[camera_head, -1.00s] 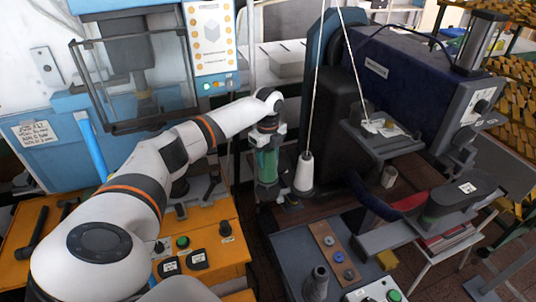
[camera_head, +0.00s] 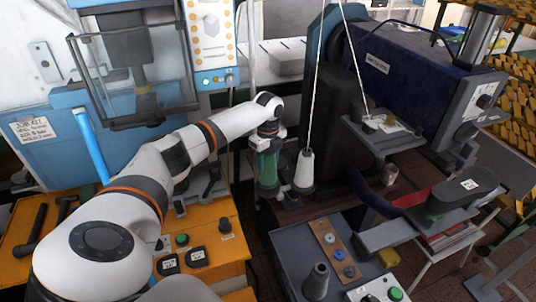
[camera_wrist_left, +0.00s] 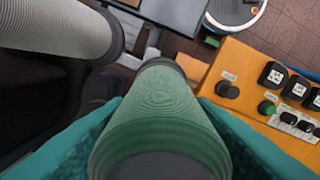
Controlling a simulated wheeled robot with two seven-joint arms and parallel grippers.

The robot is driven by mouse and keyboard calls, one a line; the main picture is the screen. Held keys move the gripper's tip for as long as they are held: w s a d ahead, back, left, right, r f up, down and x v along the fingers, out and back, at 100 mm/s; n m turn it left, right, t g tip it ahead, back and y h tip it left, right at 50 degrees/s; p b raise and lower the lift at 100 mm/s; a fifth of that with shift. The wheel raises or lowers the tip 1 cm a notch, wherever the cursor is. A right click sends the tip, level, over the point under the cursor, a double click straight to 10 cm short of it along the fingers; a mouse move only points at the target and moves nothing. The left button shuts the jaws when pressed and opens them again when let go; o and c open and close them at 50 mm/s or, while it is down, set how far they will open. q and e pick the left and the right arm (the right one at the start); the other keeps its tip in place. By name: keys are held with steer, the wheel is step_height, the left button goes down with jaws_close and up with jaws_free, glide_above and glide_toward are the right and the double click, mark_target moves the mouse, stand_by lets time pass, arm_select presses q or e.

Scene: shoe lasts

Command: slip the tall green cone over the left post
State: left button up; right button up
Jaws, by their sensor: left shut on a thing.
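The tall green cone (camera_head: 266,168) is upright in my left gripper (camera_head: 267,150), just left of a white thread cone (camera_head: 304,170). In the left wrist view the green cone (camera_wrist_left: 160,110) stands between the two teal fingers, which are shut on it. The white cone (camera_wrist_left: 62,27) shows at the upper left there, apart from the green one. I do not see the left post; the green cone and gripper cover that spot. I cannot tell whether the cone's base is around the post. My right gripper is not in view.
An orange control panel (camera_head: 215,255) with buttons and levers lies left of the cone. A grey box (camera_head: 290,245) with a grey cone-shaped piece (camera_head: 317,282) stands in front. A dark blue machine (camera_head: 420,75) is at the right. Threads run up from the white cone.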

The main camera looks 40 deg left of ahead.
arm_select(q)
steer(key=shift+f+b, duration=0.45)
steer(key=shift+f, duration=0.55)
steer(key=o, duration=1.2)
